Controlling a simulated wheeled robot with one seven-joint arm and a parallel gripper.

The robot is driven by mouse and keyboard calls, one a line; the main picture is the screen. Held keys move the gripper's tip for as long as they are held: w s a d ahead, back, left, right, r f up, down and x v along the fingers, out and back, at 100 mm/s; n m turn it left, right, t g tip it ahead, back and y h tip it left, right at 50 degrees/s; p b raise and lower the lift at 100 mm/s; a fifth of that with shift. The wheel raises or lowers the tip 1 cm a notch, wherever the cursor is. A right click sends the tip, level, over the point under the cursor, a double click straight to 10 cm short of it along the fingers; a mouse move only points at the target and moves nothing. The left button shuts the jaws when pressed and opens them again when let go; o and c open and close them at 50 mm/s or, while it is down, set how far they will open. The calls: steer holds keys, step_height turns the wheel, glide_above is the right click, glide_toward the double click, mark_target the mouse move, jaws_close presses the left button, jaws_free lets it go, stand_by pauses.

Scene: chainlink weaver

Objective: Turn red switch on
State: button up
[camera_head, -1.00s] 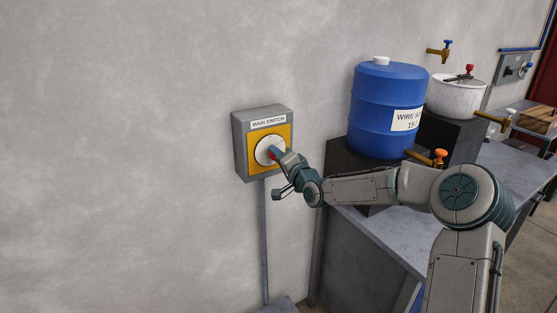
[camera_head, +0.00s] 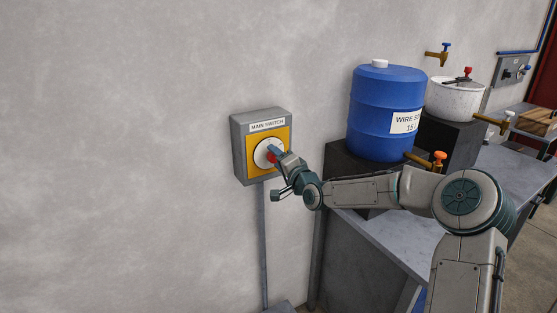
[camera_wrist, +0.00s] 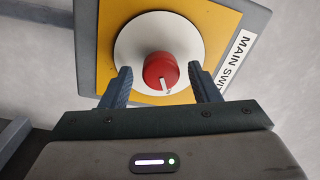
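The red switch (camera_wrist: 161,71) is a round red knob with a white mark, on a white disc (camera_wrist: 135,43) and yellow plate (camera_wrist: 222,17). It is on the grey main switch box (camera_head: 240,150) on the wall. In the wrist view my gripper (camera_wrist: 161,84) is open, with one finger on each side of the knob and gaps showing between fingers and knob. In the head view my gripper is in front of the box and hides most of the knob; only a little red shows. Which setting the white mark stands for cannot be told.
A blue drum (camera_head: 385,105) and a white pot (camera_head: 456,98) stand on black stands on a grey bench (camera_head: 378,238) to the right. Brass taps (camera_head: 438,55) stick out near them. A grey conduit (camera_head: 264,245) runs down below the box. The wall left of the box is clear.

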steer(key=shift+s, duration=0.15)
steer(key=b+v, duration=0.2)
steer(key=v, duration=1.1)
steer(key=shift+s+d, duration=0.2)
steer(key=shift+s, duration=0.05)
steer(key=s+d+f+n+g+h, duration=0.4)
steer(key=s+f+n+g+h, duration=0.25)
steer(key=f, duration=0.45)
steer(key=s+d+r+g+h, duration=0.1)
steer(key=s+d, duration=0.2)
steer(key=s, duration=0.6)
steer(key=s+d+r+g+h, duration=0.1)
steer(key=s+d+r+g, duration=0.1)
steer(key=s, duration=0.7)
steer(key=s+d+r+g+h, duration=0.1)
steer(key=s+d, duration=0.3)
steer(key=s, duration=0.5)
steer(key=shift+r+g+h, duration=0.3)
steer(key=shift+g+h, duration=0.25)
steer(key=shift+g, duration=0.2)
